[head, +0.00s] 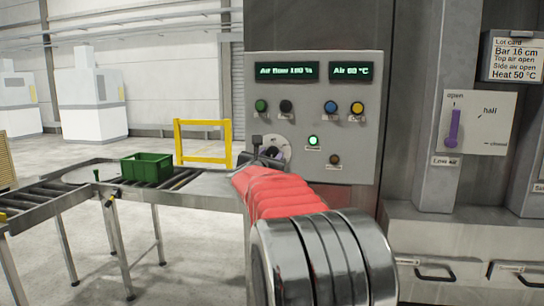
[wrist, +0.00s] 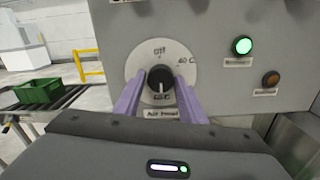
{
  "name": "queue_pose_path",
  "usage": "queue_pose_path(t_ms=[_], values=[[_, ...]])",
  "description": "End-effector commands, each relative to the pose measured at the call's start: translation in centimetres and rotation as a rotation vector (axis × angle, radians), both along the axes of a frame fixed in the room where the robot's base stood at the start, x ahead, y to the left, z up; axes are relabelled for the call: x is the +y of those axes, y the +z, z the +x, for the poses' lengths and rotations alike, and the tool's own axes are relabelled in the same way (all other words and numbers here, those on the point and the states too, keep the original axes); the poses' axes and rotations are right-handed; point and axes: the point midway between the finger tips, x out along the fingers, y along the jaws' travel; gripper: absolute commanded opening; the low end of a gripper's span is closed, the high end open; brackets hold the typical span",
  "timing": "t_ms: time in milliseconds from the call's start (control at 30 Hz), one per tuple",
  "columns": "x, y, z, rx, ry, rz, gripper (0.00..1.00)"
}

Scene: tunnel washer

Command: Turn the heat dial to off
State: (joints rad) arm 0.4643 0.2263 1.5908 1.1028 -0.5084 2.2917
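The heat dial (wrist: 160,84) is a black knob on a round pale plate (wrist: 188,68), labelled "Air heat" below. The plate reads off at the top and 40 °C at the right; a mark at the bottom is too small to read surely. The knob's white pointer line points down to that bottom mark. My gripper (wrist: 160,92) has its two purple fingers apart, one on each side of the knob; I cannot tell whether they touch it. In the head view my gripper (head: 264,156) partly covers the dial plate (head: 277,142).
The grey control panel (head: 366,100) carries displays, several coloured buttons and a lit green lamp (head: 313,140). A purple lever (head: 454,128) stands at the right, under a lot card (head: 513,57) reading Heat 50 °C. A roller conveyor (head: 185,181) with a green crate (head: 146,167) lies left.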

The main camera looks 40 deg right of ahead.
Motion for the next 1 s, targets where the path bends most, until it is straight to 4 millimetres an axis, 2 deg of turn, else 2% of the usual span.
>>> queue_pose_path(t_ms=[67,367,400,733,1000], values=[[-0.01,0.01,-0.01,0.0,0.0,0.0,0.31],[0.02,0.02,0.01,0.0,0.001,0.0,0.1],[-0.8,0.03,-0.04,0.0,-0.001,-0.001,0.1],[-0.05,-0.03,-0.07,0.032,-0.001,-0.024,0.1],[0.05,-0.08,-0.02,0.14,0.001,-0.106,0.1]])
